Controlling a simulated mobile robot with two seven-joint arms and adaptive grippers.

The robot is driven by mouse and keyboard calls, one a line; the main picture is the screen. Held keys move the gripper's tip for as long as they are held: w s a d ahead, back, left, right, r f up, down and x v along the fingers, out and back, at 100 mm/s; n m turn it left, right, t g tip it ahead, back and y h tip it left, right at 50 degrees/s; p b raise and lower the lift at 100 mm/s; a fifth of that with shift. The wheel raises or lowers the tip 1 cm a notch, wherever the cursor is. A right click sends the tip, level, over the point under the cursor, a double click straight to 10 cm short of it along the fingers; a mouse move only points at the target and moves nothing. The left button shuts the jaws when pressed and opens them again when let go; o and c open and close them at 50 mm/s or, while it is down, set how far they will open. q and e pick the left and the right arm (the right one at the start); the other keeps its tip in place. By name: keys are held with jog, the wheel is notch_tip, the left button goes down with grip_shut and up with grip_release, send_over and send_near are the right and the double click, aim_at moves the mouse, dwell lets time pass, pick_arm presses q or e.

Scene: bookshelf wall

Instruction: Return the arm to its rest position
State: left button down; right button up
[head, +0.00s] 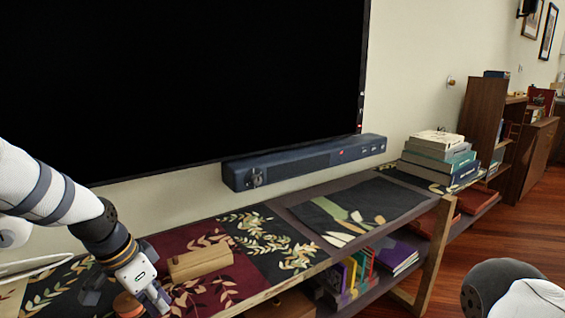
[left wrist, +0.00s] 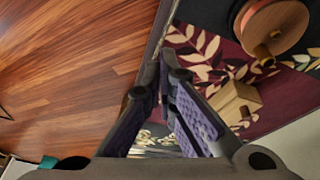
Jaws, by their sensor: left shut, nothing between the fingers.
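My left arm comes in from the left in the head view, over the low shelf (head: 255,292). My left gripper (head: 157,298) points down at the bottom of that view, and the frame edge partly cuts it off. In the left wrist view the fingers (left wrist: 166,85) are shut with nothing between them, above the shelf's front edge. Part of my right arm shows at the lower right of the head view; its gripper is out of view.
A wooden block (head: 200,262) and a round wooden item (head: 127,305) are close to my left gripper. A soundbar (head: 305,160) is below a large black screen (head: 180,80). Books (head: 440,158) are stacked farther right. Wooden floor (head: 500,240) lies clear in front.

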pick_arm(q)
jog(key=s+d+f+n+g, duration=0.2)
jog(key=s+d+f+n, duration=0.1)
jog(key=s+f, duration=1.3)
jog(key=s+f+n+g+y, duration=0.1)
jog(key=s+n, duration=0.1)
jog(key=s, duration=1)
jog(key=s+a+f+n+g+y, duration=0.1)
jog(key=s+n, duration=0.1)
jog(key=s, duration=1)
jog(key=shift+s+f+n+g+p, duration=0.25)
jog(key=shift+f+n+g+p, duration=0.05)
jog(key=shift+f+p, duration=0.1)
pick_arm(e)
jog(key=w, duration=0.1)
jog(key=w+r, duration=0.1)
jog(key=w, duration=0.1)
